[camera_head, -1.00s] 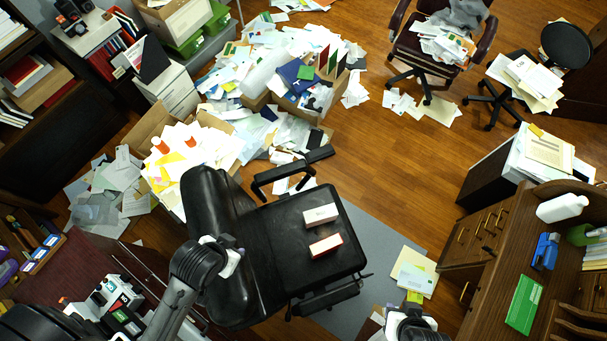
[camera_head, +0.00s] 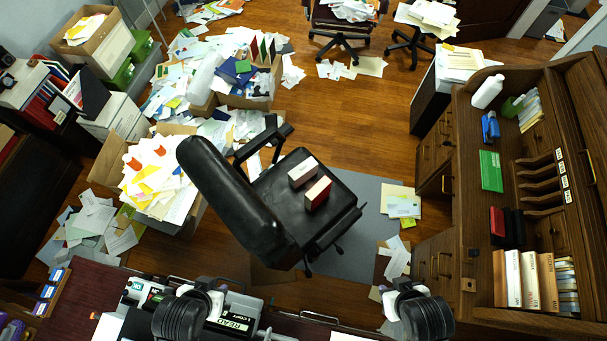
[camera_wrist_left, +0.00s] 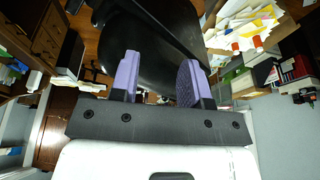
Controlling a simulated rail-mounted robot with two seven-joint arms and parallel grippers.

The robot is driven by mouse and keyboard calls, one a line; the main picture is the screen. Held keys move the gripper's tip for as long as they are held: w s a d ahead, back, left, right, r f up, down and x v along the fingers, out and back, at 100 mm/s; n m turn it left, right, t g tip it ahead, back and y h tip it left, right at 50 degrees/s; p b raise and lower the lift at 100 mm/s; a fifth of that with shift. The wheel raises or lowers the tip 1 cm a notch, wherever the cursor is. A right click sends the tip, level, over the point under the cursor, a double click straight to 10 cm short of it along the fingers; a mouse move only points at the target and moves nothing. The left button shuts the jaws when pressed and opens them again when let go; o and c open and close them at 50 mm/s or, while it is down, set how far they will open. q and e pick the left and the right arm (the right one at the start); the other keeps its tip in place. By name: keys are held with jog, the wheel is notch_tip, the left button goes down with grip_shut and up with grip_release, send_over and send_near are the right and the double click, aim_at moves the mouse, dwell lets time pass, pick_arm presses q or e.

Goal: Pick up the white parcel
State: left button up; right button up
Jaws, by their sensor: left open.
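The white parcel (camera_head: 302,172) is a small box with a pale top, lying on the black chair seat (camera_head: 275,195). A red-sided box with a pale top (camera_head: 318,193) lies close in front of it, to the right. My left gripper (camera_wrist_left: 158,70) is open in the left wrist view, with its purple fingers spread and nothing seen held. The black chair (camera_wrist_left: 150,40) shows beyond them, and I cannot make out the parcel there. In the head view my left wrist (camera_head: 205,292) is at the lower left, apart from the parcel. My right wrist (camera_head: 403,287) is at the lower right, its fingers indiscernible.
The chair's backrest (camera_head: 225,200) rises left of the seat, and an armrest (camera_head: 262,138) is behind the parcel. A paper-filled box (camera_head: 192,215) stands left. A wooden desk (camera_head: 470,235) is at right. A red-brown surface with devices (camera_head: 100,290) lies in front.

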pick_arm(q)
jog(key=shift+w, duration=0.15)
jog(key=o, duration=1.1)
jog(key=shift+c, duration=0.2)
